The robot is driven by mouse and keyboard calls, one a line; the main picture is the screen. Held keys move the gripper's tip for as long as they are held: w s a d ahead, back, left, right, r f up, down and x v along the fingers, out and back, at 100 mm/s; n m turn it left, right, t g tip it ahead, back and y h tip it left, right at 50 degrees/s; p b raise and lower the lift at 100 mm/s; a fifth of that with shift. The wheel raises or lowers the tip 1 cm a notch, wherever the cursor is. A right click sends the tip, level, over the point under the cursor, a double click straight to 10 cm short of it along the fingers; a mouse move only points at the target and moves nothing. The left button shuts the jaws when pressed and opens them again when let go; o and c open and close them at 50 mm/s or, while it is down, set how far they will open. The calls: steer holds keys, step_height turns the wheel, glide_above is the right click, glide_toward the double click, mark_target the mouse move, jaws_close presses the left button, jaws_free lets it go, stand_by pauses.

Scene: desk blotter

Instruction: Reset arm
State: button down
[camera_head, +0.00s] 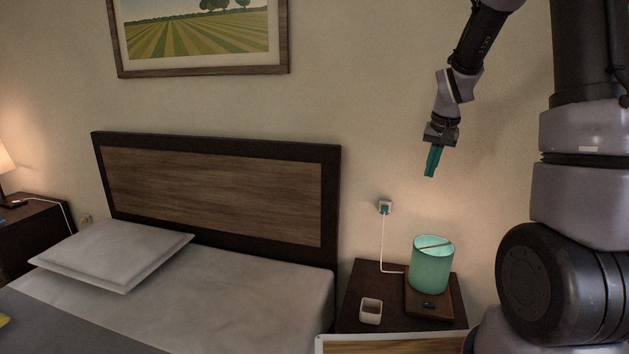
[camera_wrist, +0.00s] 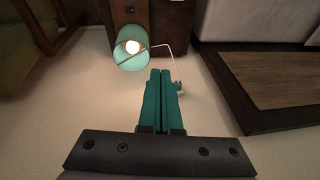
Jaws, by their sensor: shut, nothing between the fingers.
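My gripper (camera_head: 430,174) hangs in the air at the upper right of the head view, its teal fingers pointing down. It is above the right nightstand and in front of the wall. In the wrist view the two teal fingers of my gripper (camera_wrist: 163,75) lie side by side, shut, with nothing between them. No desk blotter is visible in either view.
The lamp also shows in the wrist view (camera_wrist: 130,56). A bed with a headboard (camera_head: 210,190) stands left. A framed picture (camera_head: 200,36) hangs above.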

steer(key=s+a+r+t, duration=0.2)
steer(key=s+a+r, duration=0.2)
steer(key=s+r, duration=0.75)
steer(key=s+a+r+t, duration=0.1)
steer(key=s+r, duration=0.2)
steer(key=s, duration=0.4)
steer(key=s+a+r+t+y, duration=0.1)
steer(key=s+a+r, duration=0.1)
steer(key=s, duration=0.5)
steer(key=shift+r+y, duration=0.3)
steer(key=shift+r, duration=0.15)
